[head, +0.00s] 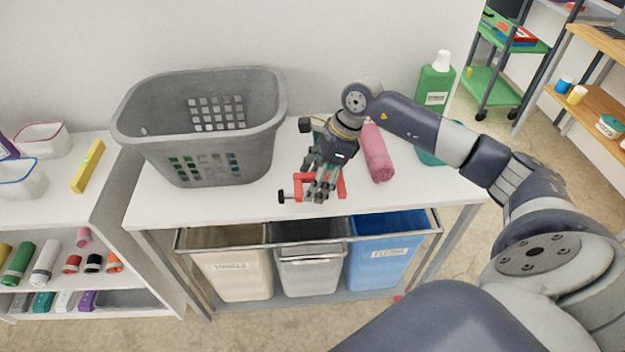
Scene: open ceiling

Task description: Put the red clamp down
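The red clamp (298,181) is at the front edge of the white table, left of the table's middle. Its black screw handle points left, and red parts show on both sides of my fingers. My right gripper (322,195) reaches down over the clamp, with its fingers pointing down and covering the clamp's middle. I cannot tell whether the fingers grip the clamp or only surround it, nor whether the clamp fully rests on the tabletop. My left gripper is not in view.
A large grey basket (225,150) fills the table's left. A pink rolled towel (377,155) lies just right of my gripper, and a green bottle (436,85) stands at the back right. Bins (232,275) hang below. The front right tabletop (425,188) is bare.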

